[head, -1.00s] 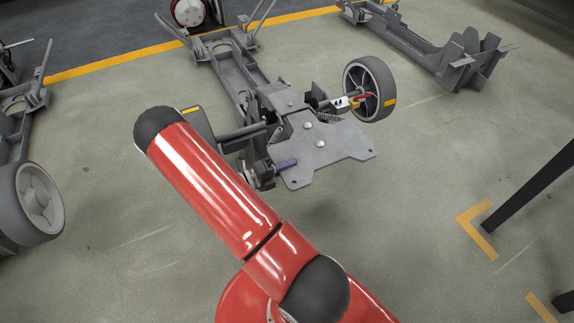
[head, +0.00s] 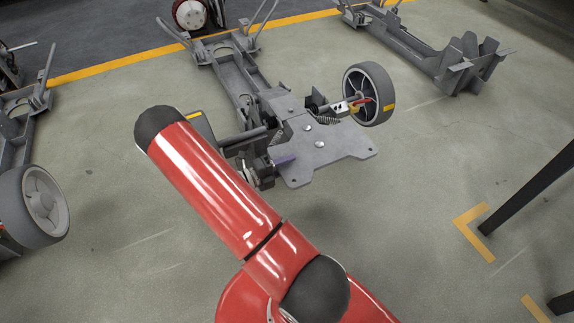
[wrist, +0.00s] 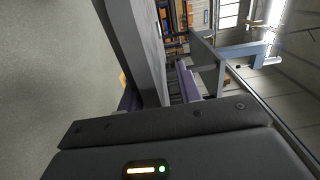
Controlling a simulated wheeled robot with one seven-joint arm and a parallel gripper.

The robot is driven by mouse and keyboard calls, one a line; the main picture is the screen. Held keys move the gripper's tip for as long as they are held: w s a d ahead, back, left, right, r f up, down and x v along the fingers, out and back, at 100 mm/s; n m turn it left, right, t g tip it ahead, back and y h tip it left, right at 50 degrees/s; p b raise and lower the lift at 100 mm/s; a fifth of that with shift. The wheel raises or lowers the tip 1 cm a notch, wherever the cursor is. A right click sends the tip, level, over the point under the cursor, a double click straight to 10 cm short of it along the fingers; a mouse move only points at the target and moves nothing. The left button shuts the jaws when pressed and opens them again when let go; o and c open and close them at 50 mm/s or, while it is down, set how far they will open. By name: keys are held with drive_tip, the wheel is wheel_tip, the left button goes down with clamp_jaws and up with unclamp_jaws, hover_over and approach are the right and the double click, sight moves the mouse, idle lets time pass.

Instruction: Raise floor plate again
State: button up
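The floor plate (head: 335,148) is a flat grey sheet with bolts and a notched front edge, at the near end of the middle chassis (head: 240,75) in the head view. One purple finger of my gripper (head: 285,160) lies against its left edge; my red arm and the chassis parts hide most of the rest. In the wrist view, the plate (wrist: 138,45) appears edge-on as a grey slab running up the picture. My purple fingers (wrist: 158,95) stand on its two sides, closed on it. Their contact faces are partly hidden.
A wheel (head: 369,94) stands right of the plate. Another chassis (head: 430,55) lies back right, and one with a wheel (head: 40,205) at left. Dark posts (head: 530,187) rise at right beside yellow floor marks (head: 473,230). The floor right of the plate is clear.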

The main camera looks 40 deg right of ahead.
drive_tip(key=shift+f, duration=0.1)
drive_tip(key=v, duration=0.7)
drive_tip(key=shift+a, duration=0.4)
drive_tip(key=shift+w, duration=0.1)
idle(0.5)
drive_tip(key=s+a+r+m+t+y, duration=0.3)
drive_tip(key=s+a+r+m+y, duration=0.2)
drive_tip(key=r+m, duration=0.5)
drive_tip(key=s+a+r+m+t+y, duration=0.3)
drive_tip(key=s+a+r+m+y, duration=0.2)
drive_tip(key=r+m, duration=0.5)
drive_tip(key=s+a+r+m+t+y, duration=0.3)
drive_tip(key=s+a+r+m+y, duration=0.3)
drive_tip(key=r+m, duration=0.5)
drive_tip(key=shift+a+m+t+y, duration=0.3)
drive_tip(key=shift+m+y, duration=0.5)
drive_tip(key=shift+m, duration=0.4)
